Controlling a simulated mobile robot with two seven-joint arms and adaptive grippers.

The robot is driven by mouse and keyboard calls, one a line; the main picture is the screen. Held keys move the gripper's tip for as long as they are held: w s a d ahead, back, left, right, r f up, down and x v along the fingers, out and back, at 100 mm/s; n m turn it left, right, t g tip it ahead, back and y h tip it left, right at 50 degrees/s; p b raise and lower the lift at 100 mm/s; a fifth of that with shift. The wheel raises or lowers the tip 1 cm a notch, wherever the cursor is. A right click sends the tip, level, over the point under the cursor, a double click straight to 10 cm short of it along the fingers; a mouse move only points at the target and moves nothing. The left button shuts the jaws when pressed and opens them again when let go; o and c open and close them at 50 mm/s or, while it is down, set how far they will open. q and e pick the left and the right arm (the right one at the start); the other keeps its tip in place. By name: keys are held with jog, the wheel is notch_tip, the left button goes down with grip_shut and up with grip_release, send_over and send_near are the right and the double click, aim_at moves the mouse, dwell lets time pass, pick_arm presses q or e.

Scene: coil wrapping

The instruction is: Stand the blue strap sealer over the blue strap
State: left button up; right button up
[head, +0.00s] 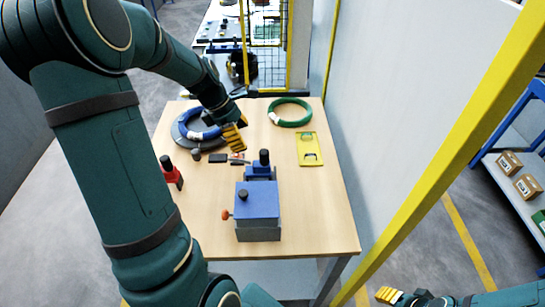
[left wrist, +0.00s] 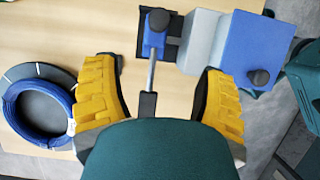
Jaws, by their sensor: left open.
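The blue strap sealer (head: 258,205) appears to be the blue machine with black knobs and an orange knob at the table's near middle. In the left wrist view its blue box (left wrist: 255,50) is at the upper right, beside a grey block and a smaller blue head (left wrist: 155,40). A thin lever with a black grip (left wrist: 148,104) runs down from that head between my fingers. My left gripper (head: 235,137) is open, above the table near the blue coil (head: 193,122); no contact is visible. I cannot make out a separate blue strap. My right gripper (head: 389,296) is low at right, its opening unclear.
The blue coil rests on a dark round base (head: 179,135). A green coil (head: 290,113) and a yellow frame-like piece (head: 310,149) lie at the back right. The table's (head: 315,220) right front is clear.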

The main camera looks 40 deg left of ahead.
pick_arm(q)
jog(key=b, duration=0.2)
send_over(259, 163)
jog(key=s, duration=0.2)
jog(key=f, duration=0.5)
jog(key=a+f, duration=0.1)
jog(key=f, duration=0.1)
jog(key=shift+w+f, duration=0.15)
jog(key=shift+w, duration=0.05)
jog(key=shift+w+a+b+x, duration=0.1)
jog(key=shift+a+b+x, duration=0.05)
jog(key=shift+x, duration=1.3)
jog(key=shift+w+a+b+x, duration=0.1)
jog(key=shift+w+b+x, duration=0.05)
jog(key=shift+x, duration=1.35)
grip_shut()
